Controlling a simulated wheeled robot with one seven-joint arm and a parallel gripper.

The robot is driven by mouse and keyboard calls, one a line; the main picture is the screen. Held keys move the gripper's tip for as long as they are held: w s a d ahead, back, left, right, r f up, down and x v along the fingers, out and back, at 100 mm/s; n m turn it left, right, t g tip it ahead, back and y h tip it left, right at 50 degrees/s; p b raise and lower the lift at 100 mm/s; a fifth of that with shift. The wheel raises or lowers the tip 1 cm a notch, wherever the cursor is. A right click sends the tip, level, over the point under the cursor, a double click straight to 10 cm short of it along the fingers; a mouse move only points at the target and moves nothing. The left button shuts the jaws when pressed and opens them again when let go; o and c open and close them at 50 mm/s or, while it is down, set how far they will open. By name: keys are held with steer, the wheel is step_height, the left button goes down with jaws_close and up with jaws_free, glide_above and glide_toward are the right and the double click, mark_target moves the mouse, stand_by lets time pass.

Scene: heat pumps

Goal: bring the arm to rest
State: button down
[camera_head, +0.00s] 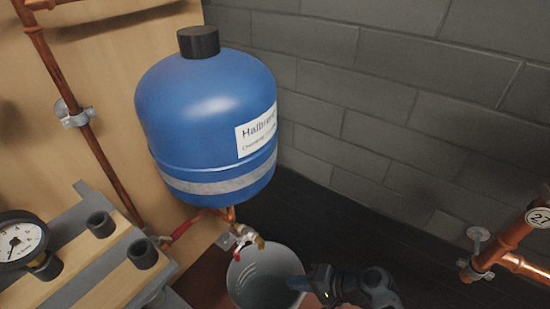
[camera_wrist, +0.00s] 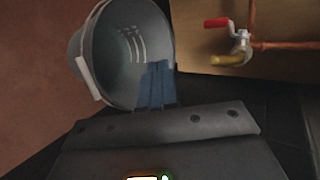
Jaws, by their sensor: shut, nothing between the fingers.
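In the wrist view the blue fingers (camera_wrist: 157,80) show in front of the mouth of the bucket (camera_wrist: 90,50). I cannot tell whether they touch it. My dark arm link shows to the right of the fingers in the head view.
A blue tank (camera_head: 205,130) hangs above the bucket. A valve (camera_head: 243,236) with a red handle sits under it, close to my gripper. Copper pipes (camera_head: 510,240) stand at the right. A gauge (camera_head: 20,240) is at the left. The grey wall (camera_head: 400,90) is behind.

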steer(key=s+d+f+t+h, duration=0.1)
steer(key=s+d+f+h, duration=0.2)
steer(key=s, duration=0.4)
steer(key=s+d+t+h, duration=0.2)
steer(key=s+d, duration=0.3)
steer(key=s, duration=0.3)
steer(key=s+d+r+n+t+h, duration=0.1)
steer(key=s+d+r+n+h, duration=0.2)
steer(key=s, duration=0.4)
steer(key=s+d+r+n+t+h, duration=0.1)
steer(key=s+d+r+t, duration=0.1)
steer(key=s+r, duration=0.5)
steer(key=s+d+r+t+h, duration=0.1)
steer(key=s+r+t, duration=0.15)
steer(key=r, duration=0.75)
steer(key=s+r+n+t+p, duration=0.1)
steer(key=s+r+n+p, duration=0.1)
steer(key=r+p, duration=2.3)
step_height(320, 180, up, 14)
steer(key=shift+s+r+t+p, duration=0.1)
steer(key=shift+s+t+p, duration=0.3)
steer(key=shift+s, duration=0.1)
